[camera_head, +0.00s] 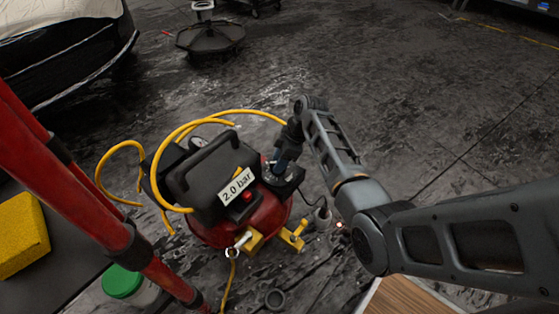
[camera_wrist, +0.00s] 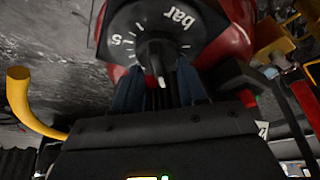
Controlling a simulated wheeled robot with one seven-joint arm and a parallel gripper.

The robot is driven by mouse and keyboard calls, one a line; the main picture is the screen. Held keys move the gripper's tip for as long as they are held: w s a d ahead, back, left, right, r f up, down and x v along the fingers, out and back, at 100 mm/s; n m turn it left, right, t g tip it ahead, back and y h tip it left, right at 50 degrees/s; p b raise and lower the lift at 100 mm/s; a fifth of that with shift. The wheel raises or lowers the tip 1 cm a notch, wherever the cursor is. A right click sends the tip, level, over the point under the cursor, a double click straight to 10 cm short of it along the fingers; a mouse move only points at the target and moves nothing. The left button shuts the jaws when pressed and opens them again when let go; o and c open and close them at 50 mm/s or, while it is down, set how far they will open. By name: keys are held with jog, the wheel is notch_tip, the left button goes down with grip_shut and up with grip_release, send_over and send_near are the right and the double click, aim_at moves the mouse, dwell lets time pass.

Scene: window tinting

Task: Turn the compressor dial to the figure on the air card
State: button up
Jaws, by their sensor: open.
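The red and black compressor (camera_head: 235,205) stands on the floor, and the white air card (camera_head: 237,187) on it reads "2.0 bar". In the wrist view its dark dial face (camera_wrist: 182,20) shows "bar", a 5 and tick marks. The black dial knob (camera_wrist: 155,50) has a white pointer mark aimed toward the bottom of the picture; the figure there is hidden by my gripper. My gripper (camera_wrist: 158,90) is open, with one blue finger on each side of the knob; I cannot tell whether they touch it. In the head view my gripper (camera_head: 282,165) is down at the dial.
A yellow hose (camera_head: 122,148) loops around the compressor's left and top. Red struts (camera_head: 75,170) cross the left foreground, near a yellow sponge-like block (camera_head: 20,235) and a green-lidded tub (camera_head: 122,282). A wooden surface (camera_head: 400,298) lies below my arm.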

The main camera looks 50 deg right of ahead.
grip_shut()
dwell(0.3)
jog(key=shift+r+p, duration=0.1)
jog(key=shift+p, duration=0.2)
jog(key=shift+a+r+m+p, duration=0.1)
jog(key=shift+m+p, duration=0.45)
jog(key=shift+m, duration=0.05)
jog(key=shift+m+t+h+p, duration=0.4)
jog(key=shift+m+h+p, duration=0.2)
jog(key=shift+m+p, duration=0.5)
jog(key=shift+m+t+h+p, duration=0.3)
jog(key=shift+m+h+p, duration=0.5)
jog(key=shift+m+p, duration=1.1)
jog(key=shift+f+m+b, duration=0.2)
jog(key=shift+m+b, duration=0.15)
jog(key=shift+m, duration=0.05)
